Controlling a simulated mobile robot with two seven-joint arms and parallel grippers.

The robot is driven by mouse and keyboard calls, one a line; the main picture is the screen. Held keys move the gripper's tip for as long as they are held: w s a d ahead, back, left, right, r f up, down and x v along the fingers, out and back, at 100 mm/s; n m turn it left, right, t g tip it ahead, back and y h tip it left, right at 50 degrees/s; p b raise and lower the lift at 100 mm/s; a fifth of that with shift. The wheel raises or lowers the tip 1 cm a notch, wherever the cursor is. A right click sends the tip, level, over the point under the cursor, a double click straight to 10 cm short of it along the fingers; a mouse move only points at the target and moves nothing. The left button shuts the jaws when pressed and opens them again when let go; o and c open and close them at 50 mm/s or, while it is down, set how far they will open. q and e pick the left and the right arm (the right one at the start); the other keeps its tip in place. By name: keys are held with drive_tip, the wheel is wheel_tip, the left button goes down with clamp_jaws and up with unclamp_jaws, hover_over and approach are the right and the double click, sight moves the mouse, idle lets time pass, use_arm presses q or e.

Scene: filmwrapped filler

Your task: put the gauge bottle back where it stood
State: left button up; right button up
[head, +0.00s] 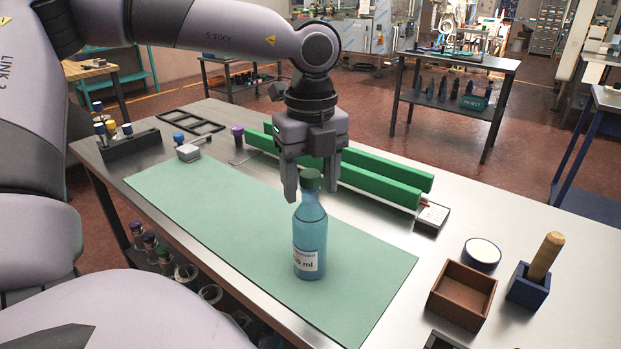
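The gauge bottle (310,240) is blue and translucent, with a green cap and a white label reading "ml". It stands upright on the green mat (225,220), right of the mat's middle. My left gripper (311,193) comes down from above, fingers pointing down. Its fingers are apart, one on each side of the cap in the picture, with a visible gap at the left finger. I cannot tell whether the fingers are level with the cap or slightly behind it. My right gripper is not in view.
Green bars (385,172) lie behind the gripper, beside a small white-topped box (432,216). At right are a brown open box (462,292), a round white-topped dish (482,253) and a blue holder (527,288) with a wooden peg. A dark vial rack (130,144) stands far left. The mat's left half is clear.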

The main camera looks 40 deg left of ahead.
use_arm(q)
drive_tip(key=shift+r, duration=0.15)
wheel_tip(320, 180, up, 12)
idle(0.6)
idle(0.6)
